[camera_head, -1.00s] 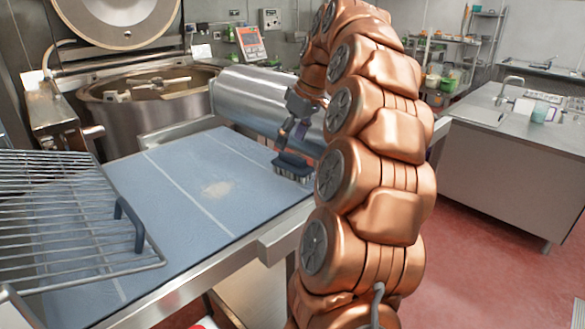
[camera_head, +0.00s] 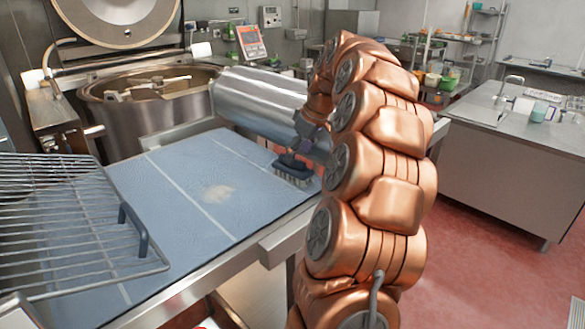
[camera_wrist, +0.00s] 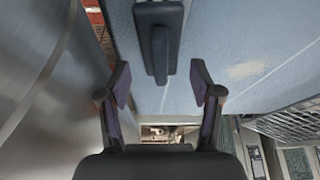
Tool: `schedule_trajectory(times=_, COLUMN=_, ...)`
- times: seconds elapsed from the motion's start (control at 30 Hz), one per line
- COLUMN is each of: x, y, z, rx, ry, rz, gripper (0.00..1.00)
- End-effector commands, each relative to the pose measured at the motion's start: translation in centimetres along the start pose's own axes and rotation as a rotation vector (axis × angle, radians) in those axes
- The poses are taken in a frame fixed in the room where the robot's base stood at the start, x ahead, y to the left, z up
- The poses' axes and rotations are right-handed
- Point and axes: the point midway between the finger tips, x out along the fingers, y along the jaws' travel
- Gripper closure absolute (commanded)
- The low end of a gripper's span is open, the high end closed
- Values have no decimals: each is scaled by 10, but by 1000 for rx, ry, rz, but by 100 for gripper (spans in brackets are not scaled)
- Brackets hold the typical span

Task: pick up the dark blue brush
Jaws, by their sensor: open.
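The dark blue brush (camera_head: 293,170) stands bristles down on the blue table surface, near its right edge. In the wrist view the brush (camera_wrist: 158,16) is at the top centre, its handle pointing down the picture. My gripper (camera_wrist: 160,78) is open, one finger on each side of the handle's near end, with a gap on both sides. Whether the fingers are level with the handle cannot be told. In the head view my gripper (camera_head: 308,142) is just above and behind the brush, partly hidden by my copper arm.
A wire rack (camera_head: 70,225) lies on the table's left side. A pale powdery patch (camera_head: 219,193) is on the blue surface (camera_head: 180,225), which is otherwise clear. A steel cylinder (camera_head: 255,95) and the mixing kettle (camera_head: 150,115) stand behind. A steel counter (camera_head: 500,150) is at right.

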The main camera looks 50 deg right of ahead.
Motion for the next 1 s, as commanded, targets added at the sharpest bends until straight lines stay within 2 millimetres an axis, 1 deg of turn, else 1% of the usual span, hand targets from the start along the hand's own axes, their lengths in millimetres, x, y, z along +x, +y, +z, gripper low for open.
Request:
schedule_trajectory(times=0.27, x=8, y=0, z=0, rx=0, ry=0, rz=0, gripper=35)
schedule_trajectory(times=0.37, x=15, y=-1, z=0, rx=0, ry=-2, rz=-2, gripper=35)
schedule_trajectory(times=0.47, x=25, y=0, z=0, rx=1, ry=-2, rz=-1, gripper=35)
schedule_trajectory(times=0.6, x=44, y=-1, z=0, rx=1, ry=-5, rz=-4, gripper=35)
schedule_trajectory(times=0.7, x=54, y=0, z=0, rx=1, ry=-1, rz=1, gripper=35)
schedule_trajectory(times=0.8, x=58, y=0, z=0, rx=0, ry=1, rz=1, gripper=35)
schedule_trajectory(times=0.97, x=58, y=0, z=0, rx=0, ry=1, rz=1, gripper=35)
schedule_trajectory(times=1.0, x=58, y=0, z=0, rx=0, ry=1, rz=1, gripper=40)
